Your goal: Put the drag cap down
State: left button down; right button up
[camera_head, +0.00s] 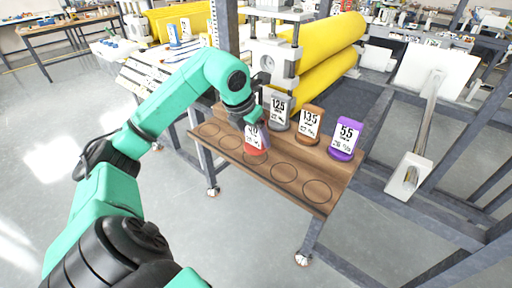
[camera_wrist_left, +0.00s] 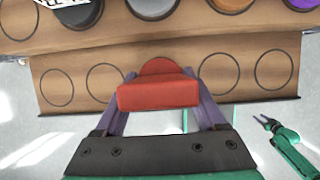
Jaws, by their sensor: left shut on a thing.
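My left gripper (camera_head: 258,125) is shut on the red drag cap (camera_head: 256,142), which has a white label on its face. In the left wrist view the red cap (camera_wrist_left: 158,95) sits between the two purple-grey fingers (camera_wrist_left: 158,100). It is over the middle of the front row of marked circles on the wooden shelf (camera_head: 300,165) and hides the middle circle. I cannot tell whether its base touches the wood. A small green arm with a dark gripper (camera_wrist_left: 270,124), apparently my right one, shows at the right of the left wrist view; its jaws are too small to read.
Grey (camera_head: 280,110), orange-brown (camera_head: 309,125) and purple (camera_head: 345,139) labelled caps stand along the back of the shelf. Outer front circles, such as one at the right (camera_head: 317,191), are empty. Yellow rolls (camera_head: 325,75) and the machine frame rise behind.

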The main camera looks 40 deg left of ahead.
aim_at(253, 139)
pick_arm(q)
notch_tip(253, 139, down, 3)
jog(key=shift+a+r, duration=0.1)
jog(key=shift+a, duration=0.05)
jog(key=shift+b, duration=0.3)
jog(key=shift+c, duration=0.4)
grip_release()
jog(key=shift+o, duration=0.4)
